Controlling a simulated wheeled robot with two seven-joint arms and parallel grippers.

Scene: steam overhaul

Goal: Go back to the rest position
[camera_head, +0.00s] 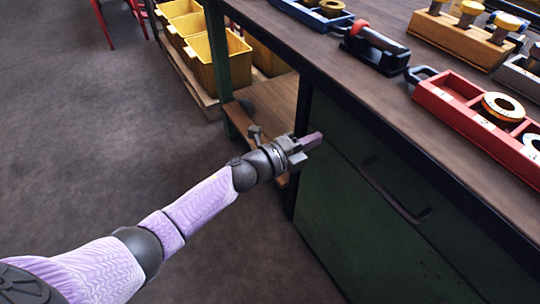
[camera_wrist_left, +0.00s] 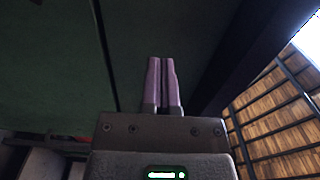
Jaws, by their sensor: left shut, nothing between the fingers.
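My left gripper (camera_head: 312,141) is at the end of my outstretched left arm, beside the front edge of the workbench and below its top. In the left wrist view its two purple fingers (camera_wrist_left: 162,84) lie together, shut and empty. The green cabinet front (camera_head: 350,190) of the bench is close to the fingertips; I cannot tell whether they touch it. My right gripper shows in neither view.
The workbench top (camera_head: 400,105) overhangs the cabinet. On it are a red tray (camera_head: 470,125) with rings, a blue tray (camera_head: 290,8), a black holder (camera_head: 375,55) and a wooden block (camera_head: 455,38). Yellow bins (camera_head: 217,60) stand behind. The floor (camera_head: 90,130) at left is clear.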

